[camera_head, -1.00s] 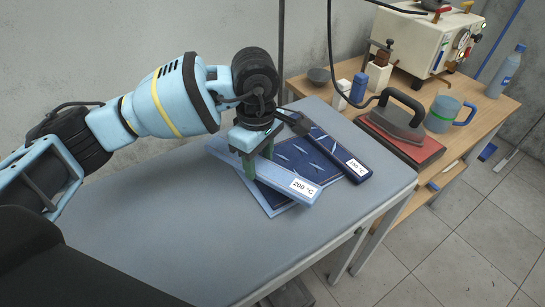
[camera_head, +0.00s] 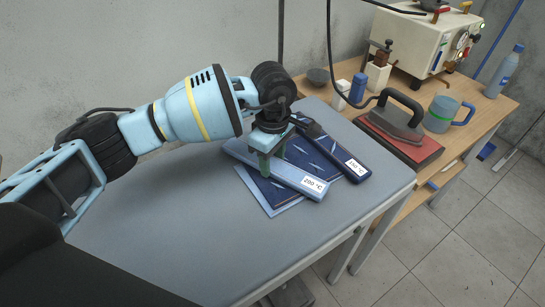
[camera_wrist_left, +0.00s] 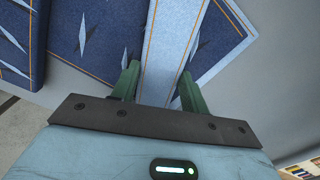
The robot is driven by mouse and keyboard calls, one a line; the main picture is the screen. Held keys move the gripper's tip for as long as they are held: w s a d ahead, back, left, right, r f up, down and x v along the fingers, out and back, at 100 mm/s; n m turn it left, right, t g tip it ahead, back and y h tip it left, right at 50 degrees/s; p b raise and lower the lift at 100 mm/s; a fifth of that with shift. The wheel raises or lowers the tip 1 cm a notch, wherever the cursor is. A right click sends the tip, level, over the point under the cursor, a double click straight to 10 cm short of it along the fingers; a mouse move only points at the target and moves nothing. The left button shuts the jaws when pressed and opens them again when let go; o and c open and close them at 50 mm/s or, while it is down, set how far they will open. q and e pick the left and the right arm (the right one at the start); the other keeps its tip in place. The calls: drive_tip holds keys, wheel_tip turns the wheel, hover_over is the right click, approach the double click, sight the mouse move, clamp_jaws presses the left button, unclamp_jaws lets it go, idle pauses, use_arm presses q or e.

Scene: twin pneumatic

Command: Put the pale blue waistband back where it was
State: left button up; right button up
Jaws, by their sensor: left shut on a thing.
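The pale blue waistband (camera_head: 290,173), with a "200 °C" label at its near right end, lies across the dark denim piece. My left gripper (camera_head: 268,164) is shut on it, left of its middle. In the left wrist view the waistband (camera_wrist_left: 172,45) runs between the green fingers of my left gripper (camera_wrist_left: 158,88). Whether it rests on the denim or hangs just above it I cannot tell. A dark blue waistband (camera_head: 335,150) labelled "150 °C" lies to its right. My right gripper is not in view.
The dark denim piece (camera_head: 308,158) has a pale blue edge at the front. The grey board (camera_head: 190,225) is clear to the left and front. On the wooden table at right stand an iron (camera_head: 398,118) on a red pad, a blue mug (camera_head: 441,114) and a boiler (camera_head: 425,42).

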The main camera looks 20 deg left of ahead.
sight(273, 163)
use_arm(q)
drive_tip(key=shift+f, duration=0.15)
drive_tip(key=o, duration=1.1)
wheel_tip(273, 163, up, 12)
drive_tip(key=shift+r, duration=0.2)
